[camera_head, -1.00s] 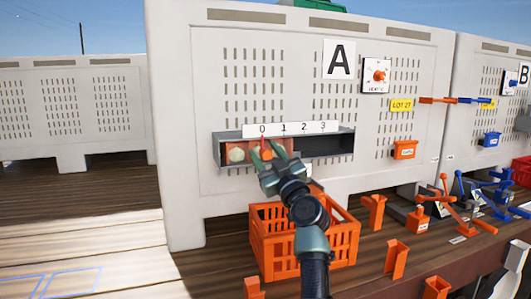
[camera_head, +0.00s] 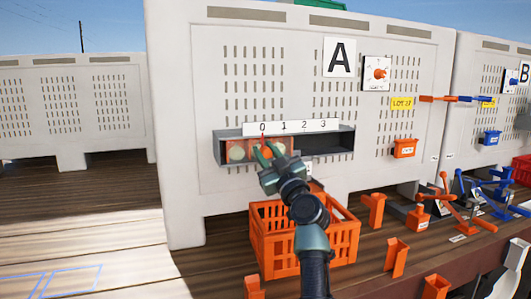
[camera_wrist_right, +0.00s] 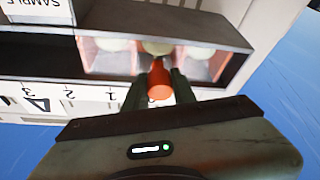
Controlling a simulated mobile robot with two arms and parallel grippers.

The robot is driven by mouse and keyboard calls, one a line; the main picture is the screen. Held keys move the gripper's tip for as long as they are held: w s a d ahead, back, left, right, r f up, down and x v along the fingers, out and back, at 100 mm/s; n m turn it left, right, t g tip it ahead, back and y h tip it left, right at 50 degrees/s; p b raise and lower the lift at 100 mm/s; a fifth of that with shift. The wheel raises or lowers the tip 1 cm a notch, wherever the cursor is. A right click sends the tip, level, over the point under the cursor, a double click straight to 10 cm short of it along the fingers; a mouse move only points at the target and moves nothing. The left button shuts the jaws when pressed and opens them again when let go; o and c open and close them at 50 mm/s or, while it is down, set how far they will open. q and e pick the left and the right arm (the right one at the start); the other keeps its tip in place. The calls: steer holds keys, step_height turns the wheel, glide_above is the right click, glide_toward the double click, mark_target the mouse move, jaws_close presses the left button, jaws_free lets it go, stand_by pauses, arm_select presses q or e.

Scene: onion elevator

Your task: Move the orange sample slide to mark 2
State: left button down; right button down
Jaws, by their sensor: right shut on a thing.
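The orange sample slide (camera_head: 250,149) sits at the left end of a grey tray (camera_head: 345,152) below the sign A. Its red pointer stands at 0 on the white scale (camera_head: 334,125); mark 2 (camera_head: 304,126) is farther right. The slide holds pale round onions in its pockets, also visible in the wrist view (camera_wrist_right: 118,62). My right gripper (camera_head: 266,157) is shut on the slide's orange knob (camera_wrist_right: 159,82), with one finger on each side. The gripper hides part of the slide in the head view. My left gripper is not in view.
The tray to the right of the slide is empty and dark. An orange crate (camera_head: 345,235) stands below, under my right arm. Orange brackets (camera_head: 397,258) and levers (camera_head: 465,222) stand on the wooden deck to the right.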

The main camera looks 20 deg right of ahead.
mark_target(281, 142)
steer(key=shift+f, duration=0.1)
stand_by(0.7)
steer(key=shift+d+f+b, duration=0.1)
steer(key=shift+d+b, duration=0.15)
steer(key=shift+b, duration=0.05)
steer(key=d+b, duration=0.4)
steer(key=d, duration=0.1)
steer(key=shift+w+d, duration=0.1)
steer(key=shift+d, duration=0.55)
steer(key=shift+a, duration=0.25)
steer(key=c, duration=1.1)
jaws_free()
steer(key=shift+c, duration=0.2)
steer(key=shift+d, duration=0.1)
